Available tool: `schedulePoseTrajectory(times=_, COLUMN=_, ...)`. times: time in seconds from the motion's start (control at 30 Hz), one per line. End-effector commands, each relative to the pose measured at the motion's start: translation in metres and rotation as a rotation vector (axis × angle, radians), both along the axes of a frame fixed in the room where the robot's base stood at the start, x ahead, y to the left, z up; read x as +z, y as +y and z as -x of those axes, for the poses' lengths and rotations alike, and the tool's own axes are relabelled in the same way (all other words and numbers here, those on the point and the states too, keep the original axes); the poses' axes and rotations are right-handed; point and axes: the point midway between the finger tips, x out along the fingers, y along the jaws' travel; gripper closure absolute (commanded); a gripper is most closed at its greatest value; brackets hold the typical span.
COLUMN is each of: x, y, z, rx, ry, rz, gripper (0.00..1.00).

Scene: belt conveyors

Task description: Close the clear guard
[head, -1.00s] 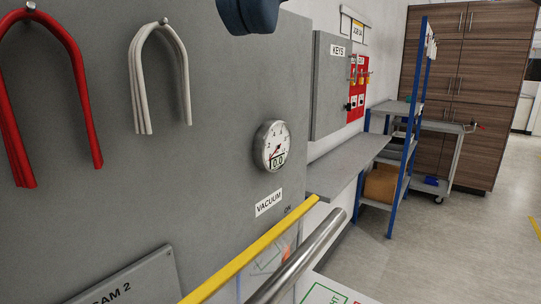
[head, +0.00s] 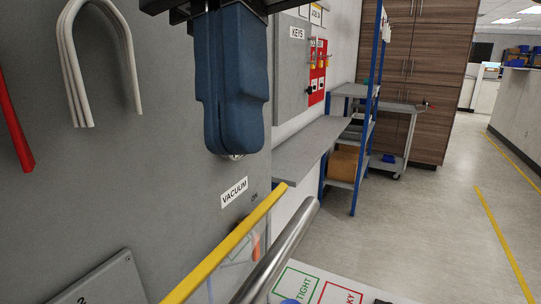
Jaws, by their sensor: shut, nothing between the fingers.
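The clear guard shows at the lower middle of the head view as a see-through panel with a yellow top edge (head: 225,243). The edge slants up from the bottom left toward the right. A polished steel bar (head: 280,248) runs close to it on the right, nearly parallel. Whether the bar belongs to the guard cannot be told. Most of the guard is cut off below the picture. A blue part of my arm hangs at the top middle, in front of the grey wall panel.
A grey panel (head: 150,190) with a VACUUM label (head: 234,193) and hanging belts (head: 103,60) fills the left. A grey shelf (head: 305,155) juts out beyond the guard. A printed sheet (head: 312,289) lies at the bottom. Open floor (head: 430,215) is on the right.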

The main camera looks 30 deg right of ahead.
Motion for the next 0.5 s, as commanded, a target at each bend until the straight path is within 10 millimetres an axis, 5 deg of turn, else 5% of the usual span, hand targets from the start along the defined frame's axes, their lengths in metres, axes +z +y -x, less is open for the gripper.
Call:
schedulePoseTrajectory(times=0.2, x=-0.026, y=-0.008, z=0.015, rx=0.001, ry=0.003, rz=-0.002, gripper=1.00)
schedulePoseTrajectory(times=0.5, x=-0.037, y=-0.012, z=0.020, rx=0.001, ry=0.000, rz=-0.001, gripper=1.00)
